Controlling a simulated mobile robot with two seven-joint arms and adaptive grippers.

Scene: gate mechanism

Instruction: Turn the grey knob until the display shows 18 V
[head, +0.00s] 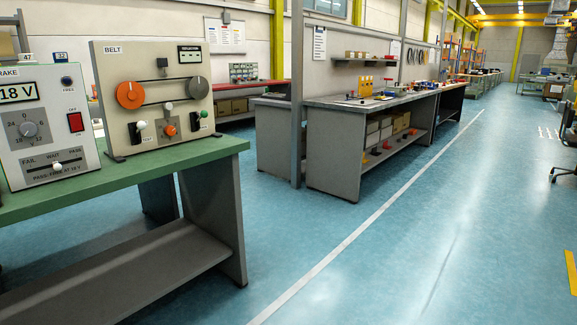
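The grey knob (29,130) is on the white brake panel (88,160) at the left edge of the head view. It sits in a dial with voltage numbers around it; its exact pointer position is too small to tell. The display (18,92) above the knob reads 18 V. The left edge of the panel is cut off by the picture. Neither of my grippers is in view, and nothing touches the knob.
A red switch (75,122) and a white-knobbed slider (57,167) share the panel. The beige belt panel (117,66) stands close on its right. Both rest on a green-topped bench (190,155). Open blue floor (370,235) lies right of the bench.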

